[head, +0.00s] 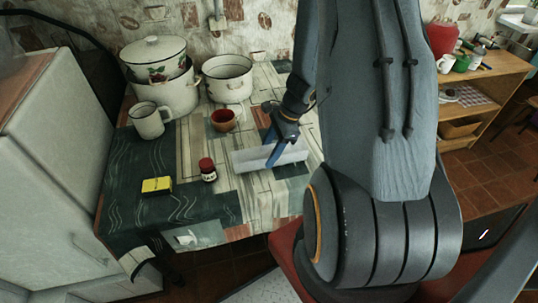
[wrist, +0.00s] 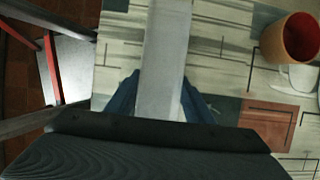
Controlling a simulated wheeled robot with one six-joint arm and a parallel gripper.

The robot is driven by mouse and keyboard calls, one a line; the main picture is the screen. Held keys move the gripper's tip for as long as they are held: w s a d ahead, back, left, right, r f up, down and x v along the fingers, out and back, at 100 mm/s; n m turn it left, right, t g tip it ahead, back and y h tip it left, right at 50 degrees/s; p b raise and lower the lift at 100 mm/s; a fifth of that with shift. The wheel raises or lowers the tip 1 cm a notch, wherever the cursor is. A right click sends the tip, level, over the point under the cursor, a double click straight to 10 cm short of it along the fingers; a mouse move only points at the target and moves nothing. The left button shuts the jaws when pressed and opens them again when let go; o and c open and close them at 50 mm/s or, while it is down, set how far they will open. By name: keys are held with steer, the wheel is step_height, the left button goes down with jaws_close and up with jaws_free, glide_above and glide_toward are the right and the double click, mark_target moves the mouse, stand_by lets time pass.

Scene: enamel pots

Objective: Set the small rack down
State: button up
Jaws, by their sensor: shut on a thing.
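The small rack (head: 250,160) is a long, pale grey bar low over the right part of the table. My gripper (head: 275,148) has its blue fingers on either side of the rack, near its middle. In the wrist view the rack (wrist: 163,50) runs from between the fingers (wrist: 160,100) to the top edge. Its near end is hidden by my gripper's dark body. I cannot tell whether its underside touches the cloth.
The table (head: 130,205) has a patterned cloth. A white mug (head: 148,120) and enamel pots (head: 228,80) stand farther back.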

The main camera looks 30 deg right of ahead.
steer(key=shift+f, duration=0.8)
steer(key=shift+f, duration=0.1)
steer(key=o, duration=1.1)
steer(key=shift+o, duration=0.2)
steer(key=b+v, duration=0.1)
steer(key=v, duration=1)
steer(key=s+a+r+n+h, duration=0.2)
steer(key=s+a+r+n, duration=0.1)
steer(key=a+n, duration=0.5)
steer(key=s+a+r+n+h, duration=0.2)
steer(key=a+r+n, duration=0.4)
steer(key=a+n, duration=0.3)
steer(key=shift+s+n, duration=0.8)
steer(key=shift+n, duration=1.3)
